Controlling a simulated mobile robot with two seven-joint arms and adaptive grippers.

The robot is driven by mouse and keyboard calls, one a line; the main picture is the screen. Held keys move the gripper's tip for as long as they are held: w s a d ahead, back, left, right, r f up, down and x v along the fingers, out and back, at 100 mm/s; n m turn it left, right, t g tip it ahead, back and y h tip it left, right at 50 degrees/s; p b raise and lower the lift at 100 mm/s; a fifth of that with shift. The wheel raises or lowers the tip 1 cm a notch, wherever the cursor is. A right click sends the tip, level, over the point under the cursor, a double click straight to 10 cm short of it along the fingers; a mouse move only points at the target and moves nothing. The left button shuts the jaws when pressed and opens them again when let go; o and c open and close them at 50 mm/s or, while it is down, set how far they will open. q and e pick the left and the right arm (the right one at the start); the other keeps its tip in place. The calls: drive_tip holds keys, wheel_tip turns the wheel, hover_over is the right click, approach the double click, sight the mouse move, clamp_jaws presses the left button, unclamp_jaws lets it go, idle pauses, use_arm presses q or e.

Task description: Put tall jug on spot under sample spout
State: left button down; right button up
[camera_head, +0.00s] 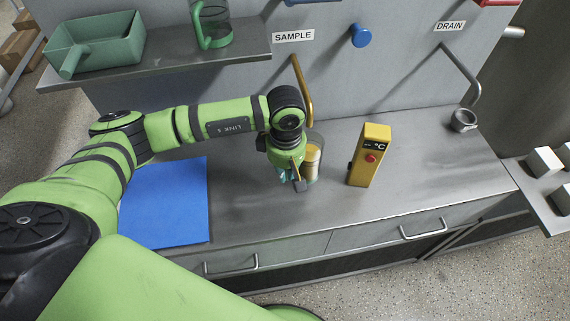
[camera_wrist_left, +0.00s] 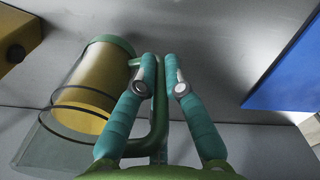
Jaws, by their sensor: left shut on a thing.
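A clear jug (camera_head: 315,150) with a green handle stands or hovers over the bench below the SAMPLE label. Something yellow shows through its wall. In the wrist view the jug (camera_wrist_left: 85,95) lies left of the fingers, with its green handle between them. My left gripper (camera_head: 298,183) is shut on that handle; it also shows in the wrist view (camera_wrist_left: 166,75). The brass sample spout (camera_head: 303,90) comes down from the wall just behind and above the jug. The spot under the spout is hidden by jug and gripper. I cannot tell whether the jug touches the bench.
A yellow °C meter (camera_head: 370,155) stands close right of the jug. A blue mat (camera_head: 180,200) lies left. A grey drain pipe (camera_head: 462,70) and small cup (camera_head: 463,120) are at right. The shelf (camera_head: 170,62) holds a green tray (camera_head: 95,45) and another jug (camera_head: 213,25).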

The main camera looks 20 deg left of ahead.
use_arm(q)
drive_tip(key=w+f+p, duration=0.1)
drive_tip(key=w+a+f+p, duration=0.1)
drive_tip(key=f, duration=0.1)
drive_tip(key=shift+a+f, duration=0.1)
drive_tip(key=shift+f, duration=0.3)
drive_tip(key=c, duration=1.3)
unclamp_jaws()
drive_tip(key=shift+c, duration=0.2)
